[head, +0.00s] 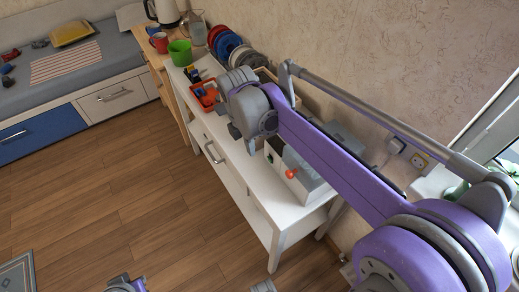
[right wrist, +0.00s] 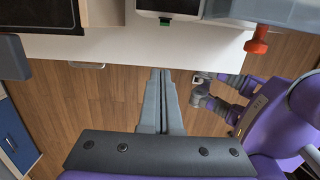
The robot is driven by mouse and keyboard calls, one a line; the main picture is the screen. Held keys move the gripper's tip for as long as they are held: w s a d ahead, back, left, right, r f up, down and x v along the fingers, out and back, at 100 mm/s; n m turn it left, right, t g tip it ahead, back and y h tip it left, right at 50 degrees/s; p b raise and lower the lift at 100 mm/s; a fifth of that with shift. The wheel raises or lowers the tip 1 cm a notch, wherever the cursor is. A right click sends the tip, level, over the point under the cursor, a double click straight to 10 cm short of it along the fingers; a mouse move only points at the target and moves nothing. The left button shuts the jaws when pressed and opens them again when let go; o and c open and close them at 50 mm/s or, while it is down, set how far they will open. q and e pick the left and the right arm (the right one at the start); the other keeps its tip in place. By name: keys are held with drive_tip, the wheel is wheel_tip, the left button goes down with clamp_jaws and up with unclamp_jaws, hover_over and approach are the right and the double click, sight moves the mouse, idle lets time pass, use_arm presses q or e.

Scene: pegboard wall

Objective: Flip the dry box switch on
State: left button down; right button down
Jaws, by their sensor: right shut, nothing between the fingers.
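The dry box (right wrist: 168,6) shows at the top of the right wrist view, a white box with a dark panel and a small green switch (right wrist: 165,21) low on its front. In the head view its white front (head: 273,150) is partly behind my right arm. I cannot tell the switch's position. My right gripper (right wrist: 161,72) is shut and empty, its tips below the table edge in the picture and apart from the switch. In the head view its fingers are hidden or unclear. Part of my left arm (head: 128,284) shows at the bottom; its finger state is unclear.
A grey box with a red knob (right wrist: 256,42) stands right of the dry box. The white table (head: 240,165) also carries an orange tray (head: 204,96), a green cup (head: 180,52) and spools (head: 228,45). The floor in front is clear. A wall runs behind.

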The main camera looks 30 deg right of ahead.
sight(270, 160)
drive_tip(key=f, duration=0.3)
drive_tip(key=f+b, duration=0.1)
drive_tip(key=f, duration=0.2)
drive_tip(key=d+f, duration=0.1)
drive_tip(key=f, duration=0.2)
drive_tip(key=shift+s+f, duration=0.15)
drive_tip(key=shift+f, duration=0.15)
drive_tip(key=d, duration=0.1)
drive_tip(key=d+r, duration=0.1)
drive_tip(key=d, duration=0.1)
drive_tip(key=shift+d+r, duration=0.25)
drive_tip(key=shift+d, duration=0.1)
